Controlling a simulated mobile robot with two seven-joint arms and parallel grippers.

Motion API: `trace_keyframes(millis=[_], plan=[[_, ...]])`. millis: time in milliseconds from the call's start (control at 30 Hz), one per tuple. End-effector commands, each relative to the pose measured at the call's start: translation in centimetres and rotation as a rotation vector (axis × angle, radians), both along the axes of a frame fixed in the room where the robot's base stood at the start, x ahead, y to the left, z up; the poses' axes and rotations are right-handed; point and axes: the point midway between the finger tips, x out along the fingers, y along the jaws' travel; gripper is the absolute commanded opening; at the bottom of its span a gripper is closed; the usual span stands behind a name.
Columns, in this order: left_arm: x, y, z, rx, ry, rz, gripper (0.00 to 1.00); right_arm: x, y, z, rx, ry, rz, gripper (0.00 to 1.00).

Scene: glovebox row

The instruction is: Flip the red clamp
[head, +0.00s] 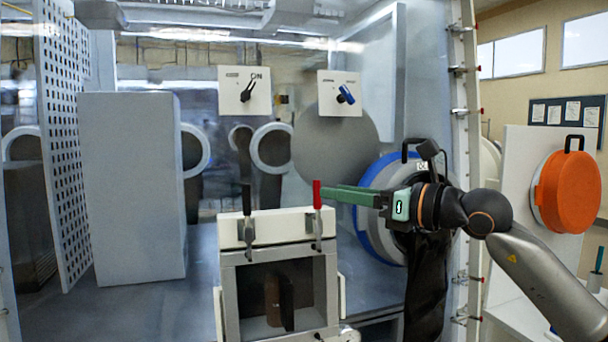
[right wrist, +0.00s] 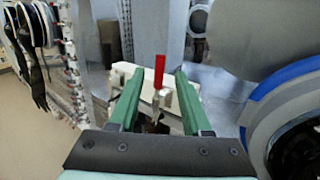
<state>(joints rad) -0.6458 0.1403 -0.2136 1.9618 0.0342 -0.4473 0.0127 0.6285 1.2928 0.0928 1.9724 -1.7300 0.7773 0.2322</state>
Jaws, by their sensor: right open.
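The red clamp (head: 317,195) has an upright red handle on a metal base at the right end of the white top bar of a small framed box (head: 231,281). My right gripper (head: 335,194) comes in from the right, with its green fingers level and their tips at the red handle. In the right wrist view the red clamp handle (right wrist: 159,72) stands upright between the two spread fingers, apart from both in the picture. The right gripper is open and holds nothing. My left gripper is not in view.
A black-handled clamp (head: 247,200) stands upright at the left end of the same bar. A tall grey block (head: 135,190) stands to the left. A round port with a blue rim (head: 375,225) is behind my right gripper. Switch panels (head: 244,91) hang above.

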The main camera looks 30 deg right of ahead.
Motion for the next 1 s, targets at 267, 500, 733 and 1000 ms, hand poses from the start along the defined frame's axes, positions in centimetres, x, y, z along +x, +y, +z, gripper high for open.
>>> trace_keyframes(millis=[267, 500, 733, 1000], plan=[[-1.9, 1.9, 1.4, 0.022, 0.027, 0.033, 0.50, 4.4, 1.7, 0.6, 0.007, -0.001, 0.005, 0.48], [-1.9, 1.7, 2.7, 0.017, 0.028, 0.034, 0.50, 7.3, 2.7, 0.2, 0.003, 0.000, 0.003, 0.48], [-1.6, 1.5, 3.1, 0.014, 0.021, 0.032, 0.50, 8.1, 3.0, 0.0, 0.000, 0.000, 0.002, 0.48], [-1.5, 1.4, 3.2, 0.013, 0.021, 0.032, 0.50, 8.1, 3.0, -0.1, 0.000, 0.000, 0.002, 0.40]])
